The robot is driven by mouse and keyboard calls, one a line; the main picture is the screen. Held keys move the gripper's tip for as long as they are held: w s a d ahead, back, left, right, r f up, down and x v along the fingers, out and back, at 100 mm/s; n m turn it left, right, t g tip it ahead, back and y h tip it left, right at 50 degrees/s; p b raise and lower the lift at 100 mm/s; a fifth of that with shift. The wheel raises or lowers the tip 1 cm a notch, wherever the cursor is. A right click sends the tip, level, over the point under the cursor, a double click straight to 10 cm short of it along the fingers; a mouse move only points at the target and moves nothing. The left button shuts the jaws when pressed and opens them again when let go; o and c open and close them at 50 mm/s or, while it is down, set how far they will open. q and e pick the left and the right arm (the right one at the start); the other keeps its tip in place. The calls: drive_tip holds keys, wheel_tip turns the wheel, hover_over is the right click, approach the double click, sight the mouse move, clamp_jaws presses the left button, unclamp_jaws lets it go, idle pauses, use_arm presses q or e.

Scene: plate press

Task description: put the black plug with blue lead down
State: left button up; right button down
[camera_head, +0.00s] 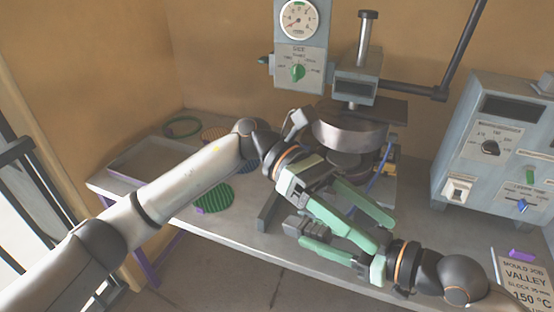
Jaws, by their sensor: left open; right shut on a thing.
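A thin blue lead (381,172) shows beside the press, running down behind the green fingers. The black plug itself cannot be made out clearly; the grippers cover that area. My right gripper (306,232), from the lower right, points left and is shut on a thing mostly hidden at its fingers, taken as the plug. My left gripper (382,230) comes from the left, above and across the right gripper. Its green fingers are apart and point toward the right wrist. Any contact between the two grippers cannot be told.
The press (349,128) stands behind the grippers, with a gauge (298,19) at its left. A grey control box (497,140) is at the right. Green discs (213,198) and a grey tray (150,158) lie at the left. A sign (527,282) and purple block (521,254) are at front right.

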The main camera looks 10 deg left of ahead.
sight(298, 222)
use_arm(q)
drive_tip(key=w+a+t+y, duration=0.1)
drive_tip(key=w+a+f+m+t+y, duration=0.1)
drive_tip(key=w+a+y, duration=0.1)
drive_tip(key=w+a+f+t+y, duration=0.1)
drive_tip(key=w+a+y, duration=0.1)
drive_tip(key=shift+a+m+t, duration=0.15)
drive_tip(key=shift+m+t, duration=0.15)
drive_tip(key=shift+m, duration=0.1)
drive_tip(key=w+a+r+t+y, duration=0.25)
drive_tip(key=w+a+y, duration=0.2)
drive_tip(key=a, duration=0.35)
drive_tip(key=shift+t, duration=0.45)
drive_tip(key=x, duration=1.2)
drive_tip(key=shift+w+d+f, duration=0.15)
drive_tip(key=shift+w+f, duration=0.1)
drive_tip(key=shift+w, duration=0.1)
clamp_jaws()
use_arm(e)
drive_tip(key=shift+s, duration=0.1)
drive_tip(key=shift+c, duration=1.7)
unclamp_jaws()
